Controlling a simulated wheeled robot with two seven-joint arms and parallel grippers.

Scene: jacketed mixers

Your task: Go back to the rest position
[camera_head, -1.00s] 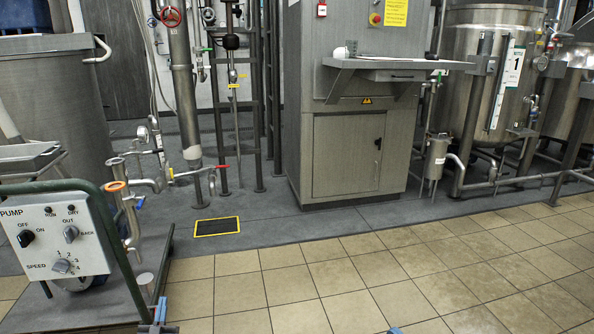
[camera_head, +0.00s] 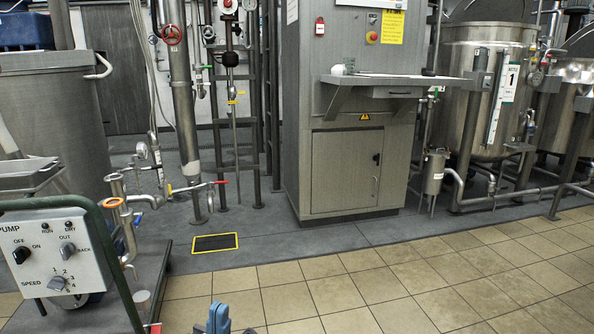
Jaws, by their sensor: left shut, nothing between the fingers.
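My left gripper (camera_head: 218,320) shows at the bottom edge, left of centre, as a small blue and dark shape above the tan tiled floor (camera_head: 340,290). It is shut and empty, and touches nothing that I can see. Most of my left arm is out of the picture. My right gripper does not show.
The pump cart with its white control panel (camera_head: 52,252) and green frame stands close at left. The grey cabinet (camera_head: 345,165) with a shelf stands at the back centre. A jacketed mixer (camera_head: 462,95) stands at right. The tiles ahead are clear.

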